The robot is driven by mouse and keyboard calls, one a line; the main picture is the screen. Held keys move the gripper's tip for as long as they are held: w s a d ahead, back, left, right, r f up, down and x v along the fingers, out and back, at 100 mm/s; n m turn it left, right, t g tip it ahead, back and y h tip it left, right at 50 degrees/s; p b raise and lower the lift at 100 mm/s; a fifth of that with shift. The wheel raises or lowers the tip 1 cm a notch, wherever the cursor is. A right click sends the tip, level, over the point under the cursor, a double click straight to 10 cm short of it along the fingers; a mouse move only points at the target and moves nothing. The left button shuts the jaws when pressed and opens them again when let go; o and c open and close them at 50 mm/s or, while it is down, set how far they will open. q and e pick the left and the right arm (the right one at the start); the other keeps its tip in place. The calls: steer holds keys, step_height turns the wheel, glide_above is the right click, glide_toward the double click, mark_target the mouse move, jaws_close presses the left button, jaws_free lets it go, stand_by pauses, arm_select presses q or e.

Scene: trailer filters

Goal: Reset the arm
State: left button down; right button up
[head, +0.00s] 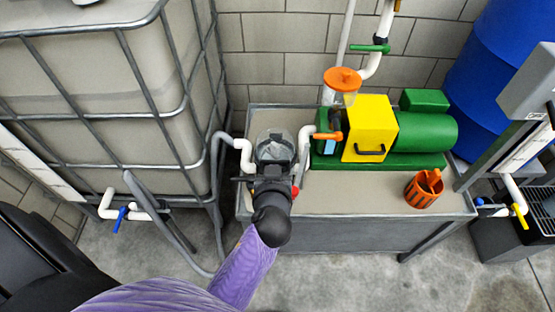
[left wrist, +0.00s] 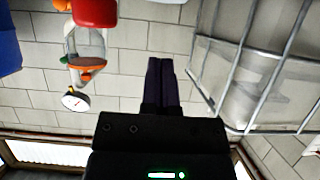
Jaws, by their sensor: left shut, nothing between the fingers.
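My left arm, in a purple sleeve, reaches in from the bottom of the head view. Its black left gripper (head: 275,150) is over the left part of the bench, in front of a clear filter housing (head: 262,152) that it partly covers. In the left wrist view the two dark fingers (left wrist: 162,82) are together, with nothing between them. In that view they point towards the block wall, clear of the tank cage. My right gripper is not in view.
A caged white tank (head: 95,80) stands left of the bench (head: 330,200). The bench holds a green and yellow pump (head: 370,125) and an orange cup (head: 424,190). Blue drums (head: 505,60) stand at right. A pressure gauge (left wrist: 75,100) shows in the wrist view. The front floor is clear.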

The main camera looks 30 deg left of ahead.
arm_select(q)
steer(key=s+d+f+m+g+h, duration=0.2)
steer(key=s+f+m+g, duration=0.1)
steer(key=s+f, duration=0.65)
steer(key=s+d+f+m+g+h, duration=0.25)
steer(key=s+f, duration=0.45)
steer(key=f, duration=0.6)
steer(key=s+a+f+m+g, duration=0.1)
steer(key=s+a+f+g, duration=0.2)
steer(key=s, duration=0.7)
steer(key=s+a+f+m+g, duration=0.1)
steer(key=s+a+f+g, duration=0.1)
steer(key=s, duration=0.8)
steer(key=shift+s+a+f+g+h, duration=0.2)
steer(key=shift+a+f+g+h, duration=0.2)
steer(key=shift+f, duration=0.45)
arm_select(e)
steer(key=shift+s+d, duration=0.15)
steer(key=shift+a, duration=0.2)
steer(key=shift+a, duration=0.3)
